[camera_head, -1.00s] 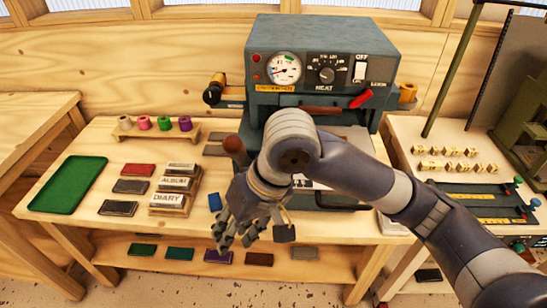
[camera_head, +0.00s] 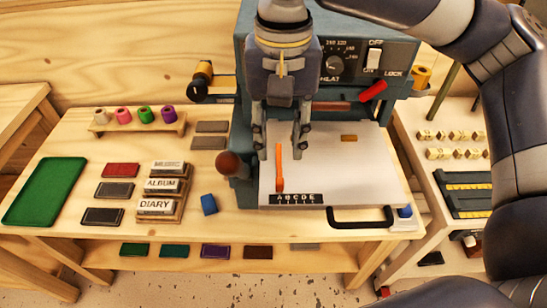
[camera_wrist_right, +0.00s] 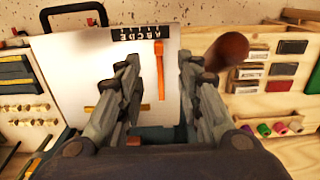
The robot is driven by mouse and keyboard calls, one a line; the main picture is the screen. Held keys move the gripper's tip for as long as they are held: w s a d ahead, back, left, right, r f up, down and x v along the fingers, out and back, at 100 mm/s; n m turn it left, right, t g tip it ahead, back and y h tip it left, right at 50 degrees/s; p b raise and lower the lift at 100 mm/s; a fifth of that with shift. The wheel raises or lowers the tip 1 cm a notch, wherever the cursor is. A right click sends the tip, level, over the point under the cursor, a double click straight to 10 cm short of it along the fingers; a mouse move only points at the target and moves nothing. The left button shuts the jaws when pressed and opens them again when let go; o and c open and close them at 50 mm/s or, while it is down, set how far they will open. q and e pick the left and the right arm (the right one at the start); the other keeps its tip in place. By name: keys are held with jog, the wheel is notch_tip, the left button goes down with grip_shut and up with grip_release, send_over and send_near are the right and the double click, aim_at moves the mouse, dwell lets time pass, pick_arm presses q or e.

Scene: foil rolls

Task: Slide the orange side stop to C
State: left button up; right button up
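The orange side stop (camera_head: 279,170) is a thin upright bar on the white plate of the press, its lower end by the letter A of the black A–E strip (camera_head: 297,199). It also shows in the right wrist view (camera_wrist_right: 160,68), with the strip (camera_wrist_right: 137,33) above it there. My right gripper (camera_head: 280,153) points down over the plate with its fingers apart on either side of the stop's upper part. In the right wrist view the stop lies between the open fingers (camera_wrist_right: 158,68), with gaps on both sides. My left gripper is not in view.
The grey press (camera_head: 400,70) stands behind the plate. A brown knob (camera_head: 230,165) is at the plate's left, a black handle (camera_head: 360,217) at its front. A small brass bar (camera_head: 349,138) lies on the plate. Stamp blocks (camera_head: 163,185) and a blue block (camera_head: 209,204) are further left.

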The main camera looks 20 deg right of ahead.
aim_at(280, 181)
notch_tip(280, 181, down, 10)
jog(key=shift+d+f+p, duration=0.1)
jog(key=shift+f+p, duration=0.1)
jog(key=shift+p, duration=0.2)
grip_shut()
